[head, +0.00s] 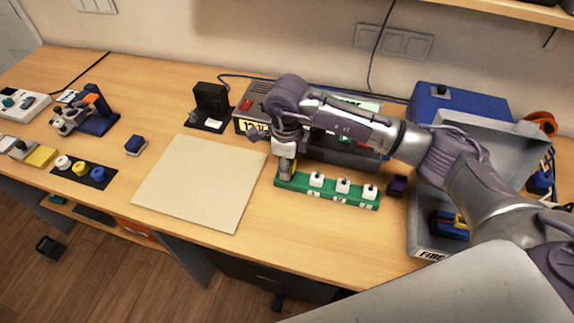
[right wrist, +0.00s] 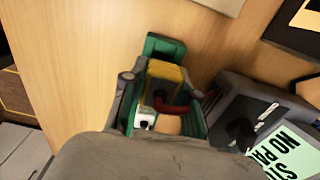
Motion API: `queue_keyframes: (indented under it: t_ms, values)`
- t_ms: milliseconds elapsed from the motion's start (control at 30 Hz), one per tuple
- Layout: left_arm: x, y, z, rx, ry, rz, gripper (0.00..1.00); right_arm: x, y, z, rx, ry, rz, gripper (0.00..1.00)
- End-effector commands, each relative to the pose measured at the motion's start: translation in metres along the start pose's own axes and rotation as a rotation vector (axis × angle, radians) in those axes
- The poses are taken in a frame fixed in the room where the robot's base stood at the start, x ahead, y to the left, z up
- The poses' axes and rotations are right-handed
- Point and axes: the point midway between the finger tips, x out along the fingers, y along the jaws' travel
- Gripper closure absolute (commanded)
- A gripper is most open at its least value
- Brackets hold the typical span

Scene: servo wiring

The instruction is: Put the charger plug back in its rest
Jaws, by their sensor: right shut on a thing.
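My right gripper (head: 286,165) is at the left end of the green strip (head: 327,190), with its arm reaching in from the right. In the right wrist view its fingers (right wrist: 165,100) are shut on a yellow piece (right wrist: 166,72) with a red curved part beside it. This looks like a plug, but I cannot tell whether it is seated in the strip or just above it. Several white connectors (head: 343,186) stand along the strip. A black upright holder (head: 211,99) on a dark base stands behind the pale mat; I cannot tell whether it is the plug's rest. My left gripper is not in view.
A grey unit with a red switch (head: 246,104) stands behind my right arm, partly hidden. A pale mat (head: 200,180) lies left of the strip, empty. A grey bin (head: 421,215) and a blue case (head: 455,103) are at right. A small dark block (head: 398,186) sits beside the strip.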

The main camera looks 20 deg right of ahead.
Motion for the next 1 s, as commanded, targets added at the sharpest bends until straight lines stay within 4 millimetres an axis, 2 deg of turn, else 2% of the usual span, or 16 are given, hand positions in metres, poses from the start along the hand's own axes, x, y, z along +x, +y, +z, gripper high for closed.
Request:
queue_keyframes:
  t_ms: [900, 933, 1000]
  values:
    - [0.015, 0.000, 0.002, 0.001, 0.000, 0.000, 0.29, 0.017, 0.000, 0.000, 0.001, -0.001, 0.000, 1.00]
    - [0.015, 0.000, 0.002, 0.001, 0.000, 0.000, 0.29, 0.017, 0.000, 0.000, 0.001, -0.001, 0.000, 0.69]
    - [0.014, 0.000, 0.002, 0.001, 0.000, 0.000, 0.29, 0.016, 0.000, 0.000, 0.001, 0.000, 0.000, 0.57]
